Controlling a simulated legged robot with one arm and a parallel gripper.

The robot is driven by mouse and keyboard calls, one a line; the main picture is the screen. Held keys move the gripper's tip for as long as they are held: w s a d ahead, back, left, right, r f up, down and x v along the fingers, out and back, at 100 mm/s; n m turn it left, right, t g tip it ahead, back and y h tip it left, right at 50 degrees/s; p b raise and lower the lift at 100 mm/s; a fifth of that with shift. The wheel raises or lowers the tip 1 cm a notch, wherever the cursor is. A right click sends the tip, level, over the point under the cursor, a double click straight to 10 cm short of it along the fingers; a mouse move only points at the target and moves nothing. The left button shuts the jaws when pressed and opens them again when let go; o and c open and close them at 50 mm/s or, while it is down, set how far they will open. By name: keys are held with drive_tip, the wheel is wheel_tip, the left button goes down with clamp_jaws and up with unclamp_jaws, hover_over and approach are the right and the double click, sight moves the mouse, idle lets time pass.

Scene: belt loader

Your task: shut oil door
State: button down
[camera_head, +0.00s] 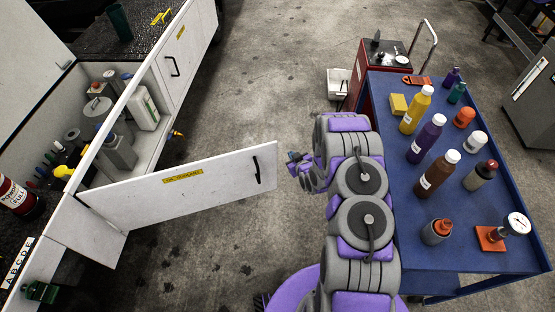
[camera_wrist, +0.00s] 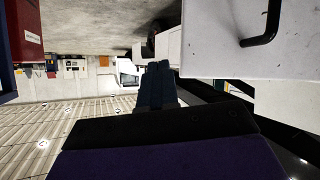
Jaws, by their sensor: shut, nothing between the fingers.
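The oil door (camera_head: 170,192) is a white panel with a yellow label, swung wide open from the white cabinet on the left. Its black handle (camera_head: 257,170) is near the free edge, and a black handle (camera_wrist: 267,25) on a white panel also shows at the upper right of the wrist view. My gripper (camera_head: 298,160) is just right of the door's free edge, small and partly hidden by my arm. In the wrist view my gripper (camera_wrist: 156,75) is shut and empty, with the white panel to its right. I cannot tell whether it touches the door.
The open cabinet compartment (camera_head: 150,150) holds several bottles and cans. Another white door (camera_head: 185,40) is shut behind it. A blue cart (camera_head: 390,150) with bottles stands to the right, beyond my arm. A red cabinet (camera_head: 368,62) is behind the cart. Floor between is clear.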

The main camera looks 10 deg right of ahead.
sight(275, 154)
drive_tip(key=s+a+f+m+t, duration=0.35)
drive_tip(key=s+f+t, duration=0.25)
drive_tip(key=s+f, duration=0.25)
drive_tip(key=shift+n, duration=0.45)
drive_tip(key=w+b, duration=0.1)
drive_tip(key=w, duration=0.3)
drive_tip(key=w+a+b, duration=0.1)
drive_tip(key=w+b, duration=0.1)
drive_tip(key=w, duration=0.2)
drive_tip(key=w+a+b, duration=0.1)
drive_tip(key=w+b, duration=0.1)
drive_tip(key=w, duration=0.3)
drive_tip(key=shift+r, duration=0.4)
drive_tip(key=shift+w+d, duration=0.35)
drive_tip(key=shift+d, duration=0.3)
